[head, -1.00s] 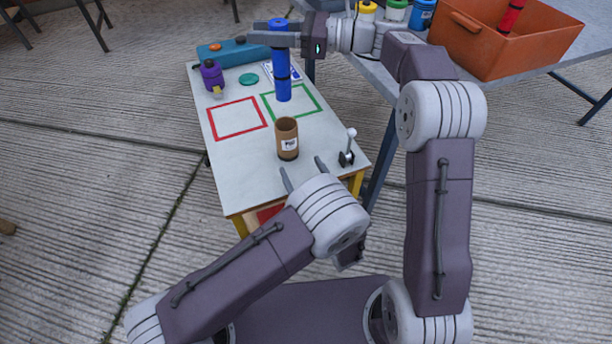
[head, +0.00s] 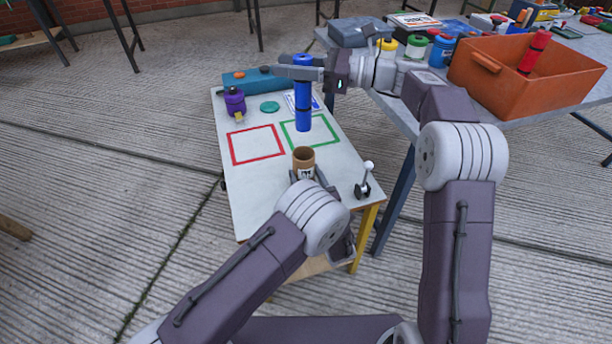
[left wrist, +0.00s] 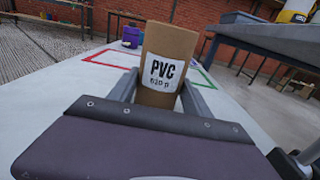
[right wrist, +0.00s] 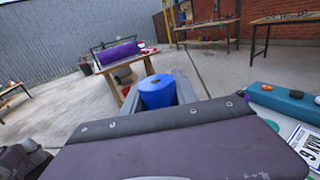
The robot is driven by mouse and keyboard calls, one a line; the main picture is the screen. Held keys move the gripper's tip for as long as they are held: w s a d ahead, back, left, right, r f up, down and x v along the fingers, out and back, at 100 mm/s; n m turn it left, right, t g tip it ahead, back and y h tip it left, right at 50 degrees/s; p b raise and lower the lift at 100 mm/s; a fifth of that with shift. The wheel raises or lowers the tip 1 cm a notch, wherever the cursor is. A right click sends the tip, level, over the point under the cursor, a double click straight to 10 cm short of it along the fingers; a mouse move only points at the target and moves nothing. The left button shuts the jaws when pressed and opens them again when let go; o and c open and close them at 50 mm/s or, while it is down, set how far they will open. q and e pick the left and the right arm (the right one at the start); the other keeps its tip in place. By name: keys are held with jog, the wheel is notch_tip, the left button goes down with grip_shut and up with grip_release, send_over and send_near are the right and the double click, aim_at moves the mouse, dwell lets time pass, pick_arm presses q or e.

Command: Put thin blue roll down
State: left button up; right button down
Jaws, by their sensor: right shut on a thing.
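The thin blue roll (head: 303,112) is upright, with its lower end over the green square outline (head: 326,139) on the small white table. I cannot tell whether its bottom touches the table. My right gripper (head: 296,66) is shut on its upper part; the blue top end (right wrist: 157,91) shows between the fingers in the right wrist view. My left gripper (head: 308,181) is open, with its fingers either side of a brown cardboard tube (head: 303,158).
The white table (head: 248,187) also holds a red square outline (head: 257,144), a purple container (head: 235,101), a teal disc (head: 270,107) and a small lever (head: 364,182). An orange crate (head: 487,62) stands on the grey table at the right.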

pick_arm(q)
grip_shut()
pick_arm(e)
jog(key=f+m+t, duration=0.1)
jog(key=f, duration=0.5)
jog(key=f+m+t+h, duration=0.1)
jog(key=f+t, duration=0.1)
jog(key=f, duration=0.5)
jog(key=f+m+t, duration=0.1)
jog(key=f, duration=0.5)
jog(key=shift+w+d+f+h, duration=0.1)
jog(key=shift+w+f+h, duration=0.2)
jog(key=shift+w, duration=0.05)
jog(key=shift+f, duration=0.1)
jog(key=c, duration=1)
grip_release()
jog(key=shift+o, duration=0.2)
